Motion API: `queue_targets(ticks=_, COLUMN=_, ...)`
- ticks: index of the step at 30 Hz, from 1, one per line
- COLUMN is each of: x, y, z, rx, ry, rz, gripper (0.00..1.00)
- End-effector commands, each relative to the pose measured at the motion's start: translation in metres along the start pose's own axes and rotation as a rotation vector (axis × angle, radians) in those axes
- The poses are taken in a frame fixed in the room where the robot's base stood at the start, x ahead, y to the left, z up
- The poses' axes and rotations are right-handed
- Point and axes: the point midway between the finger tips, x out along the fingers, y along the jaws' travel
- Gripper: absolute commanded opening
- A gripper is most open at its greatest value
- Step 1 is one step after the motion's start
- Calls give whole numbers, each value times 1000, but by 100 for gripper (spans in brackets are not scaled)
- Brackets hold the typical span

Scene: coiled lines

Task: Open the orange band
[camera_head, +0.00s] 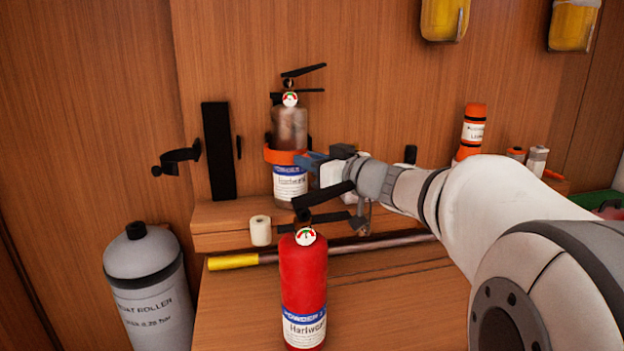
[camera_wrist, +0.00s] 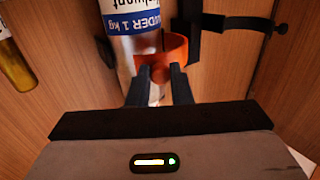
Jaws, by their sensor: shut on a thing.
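The orange band (camera_head: 284,156) goes around a worn grey extinguisher (camera_head: 290,128) with a blue and white label, which stands upright against the wooden wall. In the wrist view the band (camera_wrist: 176,48) wraps the extinguisher, with a rounded orange piece between my fingertips. My gripper (camera_head: 304,161) reaches in from the right and is shut on this orange piece at the band's front right. In the wrist view both dark fingers of my gripper (camera_wrist: 160,76) flank it. The back of the band is hidden.
A red extinguisher (camera_head: 303,275) stands in front, its black handle close below my wrist. An open black clamp (camera_head: 180,159) and black plate (camera_head: 218,150) are at left. A white roll (camera_head: 260,230), yellow-ended pole (camera_head: 233,262) and grey cylinder (camera_head: 148,285) are lower down.

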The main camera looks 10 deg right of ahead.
Motion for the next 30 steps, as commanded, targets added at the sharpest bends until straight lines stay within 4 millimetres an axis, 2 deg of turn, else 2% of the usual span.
queue_targets(ticks=1, x=0, y=-2, z=9, rx=2, ry=-4, rz=4, gripper=0)
queue_targets(ticks=15, x=-3, y=-3, z=2, rx=6, ry=3, rz=19, gripper=0)
queue_targets(ticks=16, x=-3, y=-3, z=2, rx=6, ry=3, rz=19, gripper=20)
queue_targets(ticks=21, x=-3, y=-3, z=0, rx=5, ry=5, rz=18, gripper=33)
queue_targets(ticks=24, x=-3, y=-3, z=0, rx=4, ry=6, rz=18, gripper=40)
queue_targets(ticks=30, x=-3, y=-3, z=-2, rx=3, ry=8, rz=17, gripper=40)
